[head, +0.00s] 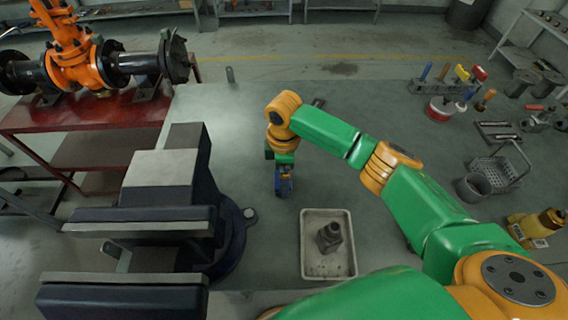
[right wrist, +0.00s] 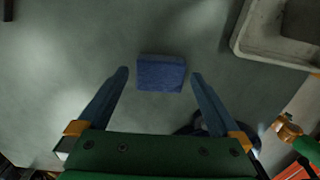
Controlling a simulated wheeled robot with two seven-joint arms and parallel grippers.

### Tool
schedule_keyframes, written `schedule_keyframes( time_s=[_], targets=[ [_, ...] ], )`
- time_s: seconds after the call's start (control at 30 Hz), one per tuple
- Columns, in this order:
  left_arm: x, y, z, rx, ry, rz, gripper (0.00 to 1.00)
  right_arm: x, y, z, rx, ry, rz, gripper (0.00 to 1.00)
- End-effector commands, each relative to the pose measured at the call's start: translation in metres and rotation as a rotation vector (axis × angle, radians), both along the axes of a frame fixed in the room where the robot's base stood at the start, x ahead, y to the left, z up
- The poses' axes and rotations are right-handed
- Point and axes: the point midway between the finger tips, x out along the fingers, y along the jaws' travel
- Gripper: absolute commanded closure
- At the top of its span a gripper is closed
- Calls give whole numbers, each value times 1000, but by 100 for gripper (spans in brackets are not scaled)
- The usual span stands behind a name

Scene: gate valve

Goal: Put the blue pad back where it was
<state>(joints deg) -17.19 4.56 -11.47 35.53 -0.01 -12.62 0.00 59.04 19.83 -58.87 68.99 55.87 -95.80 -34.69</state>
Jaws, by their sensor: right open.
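The blue pad (right wrist: 160,73) is a small block, seen in the right wrist view on the grey table top (right wrist: 90,40). It appears between the two fingertips of my right gripper (head: 284,188), with a gap on each side. The fingers are spread and hold nothing; I cannot tell how far above the table they are. In the head view the gripper points down at the table, right of the vise, and I cannot make out the pad apart from the blue fingers. My left gripper is out of view.
A big vise (head: 165,190) stands left of my right gripper. A pale tray (head: 312,268) with a dark metal part (head: 329,236) lies just in front. A wire basket (head: 508,160) and several tools lie at the right. An orange valve (head: 75,60) stands on a red bench (head: 100,115).

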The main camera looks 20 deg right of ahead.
Motion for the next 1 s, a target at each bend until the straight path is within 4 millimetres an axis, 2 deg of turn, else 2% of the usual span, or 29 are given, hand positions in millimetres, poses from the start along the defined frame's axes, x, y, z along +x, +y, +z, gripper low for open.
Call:
schedule_keyframes(
  time_s=[0.03,0.2,0.37,0.5,0.87,0.93,1.0],
  targets=[
    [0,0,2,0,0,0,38,1,0,15,1,-7,1,0],
    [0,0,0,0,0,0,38,1,1,63,2,-6,0,0],
    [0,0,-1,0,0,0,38,1,0,94,1,-3,0,0],
    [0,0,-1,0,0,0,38,0,0,104,1,0,0,0],
    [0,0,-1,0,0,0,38,0,0,104,1,1,0,0],
    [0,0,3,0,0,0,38,0,0,108,1,0,0,0],
    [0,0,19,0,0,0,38,0,0,124,1,0,0,0]
  ],
)
